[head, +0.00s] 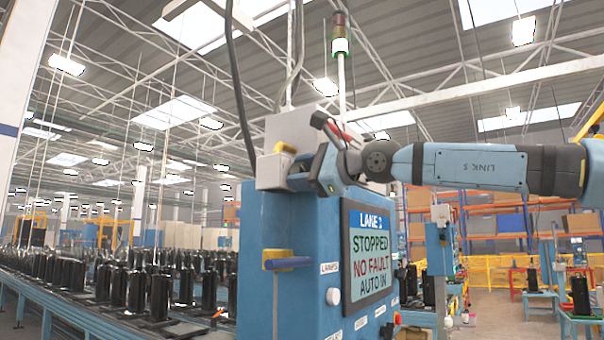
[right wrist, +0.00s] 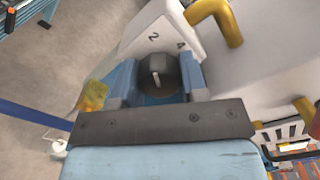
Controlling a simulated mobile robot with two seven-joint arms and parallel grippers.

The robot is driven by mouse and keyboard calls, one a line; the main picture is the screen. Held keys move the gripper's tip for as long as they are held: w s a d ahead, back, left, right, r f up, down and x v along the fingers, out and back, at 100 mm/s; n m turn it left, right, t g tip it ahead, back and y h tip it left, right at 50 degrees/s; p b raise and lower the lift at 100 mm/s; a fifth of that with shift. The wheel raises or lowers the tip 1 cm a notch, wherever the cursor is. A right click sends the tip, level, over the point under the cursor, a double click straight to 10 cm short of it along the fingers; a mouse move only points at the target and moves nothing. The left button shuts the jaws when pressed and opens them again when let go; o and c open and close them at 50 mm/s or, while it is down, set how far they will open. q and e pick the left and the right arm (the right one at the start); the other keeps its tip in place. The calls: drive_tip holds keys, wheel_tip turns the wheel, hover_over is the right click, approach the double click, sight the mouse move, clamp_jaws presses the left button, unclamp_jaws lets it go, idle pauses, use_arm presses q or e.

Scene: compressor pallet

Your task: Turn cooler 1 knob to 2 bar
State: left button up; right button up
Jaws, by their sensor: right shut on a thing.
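In the right wrist view, a round black knob (right wrist: 157,74) with a white pointer line sits on a white face (right wrist: 150,50) marked 2 and 4. The pointer line runs roughly towards the 2, but exact alignment is hard to tell. My right gripper (right wrist: 158,80) is shut on the knob, with a blue finger on each side. In the head view my right gripper (head: 298,180) reaches from the right to a small whitish box (head: 270,172) on top of the blue cabinet; the knob is hidden there. My left gripper is out of view.
The blue cabinet (head: 262,220) carries a screen (head: 367,256) reading LANE 3, STOPPED, NO FAULT, AUTO IN. A blue-and-yellow handle (head: 288,263) and a white button (head: 333,296) stick out from it. Yellow pipes (right wrist: 212,12) are close to the gripper. A conveyor with black cylinders (head: 160,295) lies left.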

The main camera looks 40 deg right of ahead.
idle(0.5)
drive_tip(key=o, duration=0.9)
drive_tip(key=b+v, duration=0.3)
drive_tip(key=v, duration=1.1)
drive_tip(key=shift+w, duration=0.1)
